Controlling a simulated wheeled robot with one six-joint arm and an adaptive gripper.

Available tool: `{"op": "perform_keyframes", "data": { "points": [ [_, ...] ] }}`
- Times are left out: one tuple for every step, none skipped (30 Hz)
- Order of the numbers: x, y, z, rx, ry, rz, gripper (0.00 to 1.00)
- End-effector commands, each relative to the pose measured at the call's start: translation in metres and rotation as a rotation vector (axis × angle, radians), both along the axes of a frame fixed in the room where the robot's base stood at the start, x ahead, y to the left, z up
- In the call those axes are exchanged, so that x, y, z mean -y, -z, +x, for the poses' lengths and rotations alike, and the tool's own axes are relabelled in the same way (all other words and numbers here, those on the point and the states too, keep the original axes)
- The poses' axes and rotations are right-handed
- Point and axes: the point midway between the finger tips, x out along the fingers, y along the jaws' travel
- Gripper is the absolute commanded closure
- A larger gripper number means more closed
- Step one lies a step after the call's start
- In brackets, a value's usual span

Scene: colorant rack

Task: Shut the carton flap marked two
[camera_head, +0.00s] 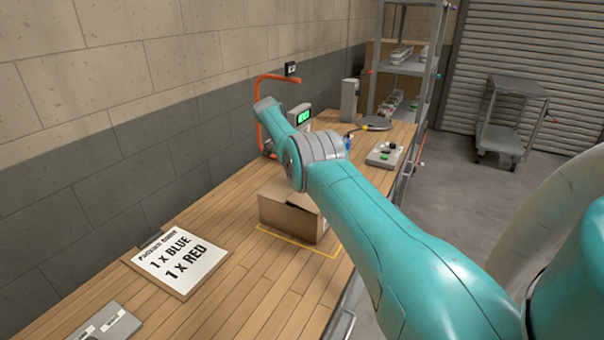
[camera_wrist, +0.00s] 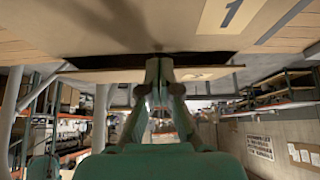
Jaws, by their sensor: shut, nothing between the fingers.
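The brown carton (camera_head: 288,218) stands on the wooden bench, inside a yellow outline; my arm hides part of its top. In the wrist view a carton flap marked 1 (camera_wrist: 130,25) spreads across the top. Below it, past a dark gap, is a second flap (camera_wrist: 105,76), seen nearly edge-on, with a pale label (camera_wrist: 195,76) too foreshortened to read. My gripper (camera_wrist: 159,66) is shut and empty, its fingertips at this second flap's edge by the gap; I cannot tell whether they touch it. My gripper cannot be made out in the head view.
An order board (camera_head: 180,262) reading 1 x BLUE, 1 x RED lies left of the carton. An orange frame (camera_head: 262,112) and a device with a green display (camera_head: 302,117) stand behind it. A button box (camera_head: 385,154) sits farther right.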

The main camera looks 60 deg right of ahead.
Motion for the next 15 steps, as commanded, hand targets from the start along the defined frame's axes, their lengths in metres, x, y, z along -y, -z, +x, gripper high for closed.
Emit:
{"op": "perform_keyframes", "data": {
  "points": [
    [0.000, 0.000, 0.000, 0.000, 0.000, 0.000, 1.00],
    [0.000, 0.000, 0.000, 0.000, 0.000, 0.000, 1.00],
    [0.000, -0.001, 0.000, 0.001, 0.000, 0.000, 1.00],
    [0.000, -0.001, 0.000, 0.001, 0.000, 0.000, 1.00],
    [0.000, -0.002, 0.000, 0.001, 0.000, 0.000, 1.00],
    [0.000, -0.004, 0.000, 0.001, -0.001, -0.001, 1.00],
    [0.000, -0.005, 0.000, 0.002, -0.001, -0.001, 1.00],
    [0.000, -0.006, 0.000, 0.002, 0.000, -0.001, 1.00],
    [0.001, -0.008, 0.000, 0.002, 0.000, -0.001, 1.00],
    [0.000, -0.009, 0.000, 0.001, -0.001, -0.001, 1.00],
    [0.000, -0.010, 0.000, 0.001, -0.001, -0.001, 1.00],
    [0.000, -0.012, 0.000, 0.001, -0.001, -0.001, 1.00],
    [0.000, -0.013, 0.000, 0.001, -0.001, -0.001, 1.00],
    [0.000, -0.014, 0.000, 0.001, 0.000, -0.001, 1.00],
    [0.000, -0.015, 0.000, 0.001, -0.001, -0.001, 1.00]
  ]
}}
